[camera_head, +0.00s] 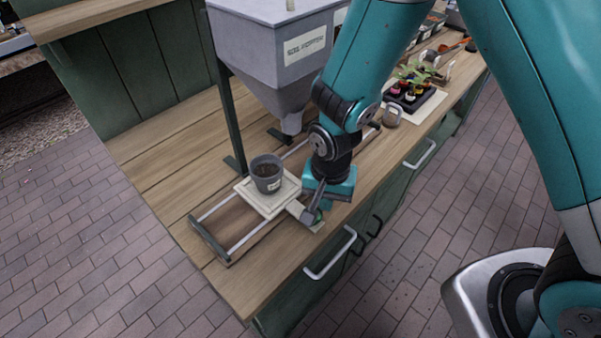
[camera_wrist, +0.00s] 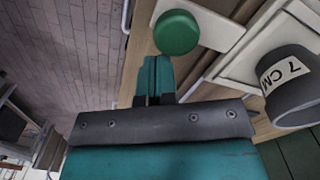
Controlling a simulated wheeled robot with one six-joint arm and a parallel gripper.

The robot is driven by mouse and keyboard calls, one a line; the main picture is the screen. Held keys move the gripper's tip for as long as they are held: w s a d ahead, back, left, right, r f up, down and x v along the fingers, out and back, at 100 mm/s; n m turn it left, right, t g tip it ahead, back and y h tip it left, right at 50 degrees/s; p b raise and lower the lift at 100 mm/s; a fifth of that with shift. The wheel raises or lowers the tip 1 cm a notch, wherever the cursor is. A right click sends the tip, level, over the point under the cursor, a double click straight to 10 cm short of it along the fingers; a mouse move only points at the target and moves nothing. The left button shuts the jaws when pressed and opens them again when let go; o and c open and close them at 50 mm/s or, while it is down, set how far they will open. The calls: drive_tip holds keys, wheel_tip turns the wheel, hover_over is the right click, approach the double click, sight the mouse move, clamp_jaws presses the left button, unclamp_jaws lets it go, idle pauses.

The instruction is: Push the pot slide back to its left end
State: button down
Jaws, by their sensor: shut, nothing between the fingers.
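The pot slide's cream plate (camera_head: 258,203) sits on two metal rails, part way along. Bare rail shows between it and the dark left end bar (camera_head: 209,239). A grey pot (camera_head: 266,173) with dark soil stands upright on the plate. The pot, labelled 7 CM, also shows in the wrist view (camera_wrist: 290,90). The plate's tab carries a round green knob (camera_wrist: 176,32). My gripper (camera_head: 312,216) is shut and empty, low beside the tab on its right side. In the wrist view the fingertips (camera_wrist: 156,62) are just short of the knob; I cannot tell whether they touch.
A grey soil hopper (camera_head: 275,55) on dark legs stands over the rails behind the pot. A black tray (camera_head: 414,101) of seedlings and a scoop lie further right on the wooden bench (camera_head: 165,165). Metal handles (camera_head: 331,253) stick out from the bench front.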

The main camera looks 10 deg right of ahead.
drive_tip(key=s+a, duration=0.1)
drive_tip(key=a, duration=0.1)
drive_tip(key=s+a, duration=0.2)
drive_tip(key=a, duration=0.1)
drive_tip(key=s+a, duration=0.2)
drive_tip(key=shift+s+a, duration=0.15)
drive_tip(key=shift+s, duration=0.05)
drive_tip(key=r+p, duration=0.1)
drive_tip(key=d+r+p, duration=0.1)
drive_tip(key=r+p, duration=0.1)
drive_tip(key=w+r+p, duration=0.1)
drive_tip(key=r, duration=0.1)
drive_tip(key=shift+d, duration=0.2)
idle(0.4)
drive_tip(key=s+d+r+n+y, duration=0.1)
drive_tip(key=s+d+r+n, duration=0.1)
drive_tip(key=r, duration=0.6)
drive_tip(key=s+d+r+n+y+b, duration=0.1)
drive_tip(key=s+d+r+n, duration=0.2)
drive_tip(key=r+n, duration=0.3)
drive_tip(key=s+d+r+n+y, duration=0.2)
drive_tip(key=s+d+r+n, duration=0.1)
drive_tip(key=r, duration=0.7)
drive_tip(key=shift+s+n, duration=0.5)
drive_tip(key=shift+s, duration=0.15)
drive_tip(key=shift+r, duration=0.1)
idle(0.4)
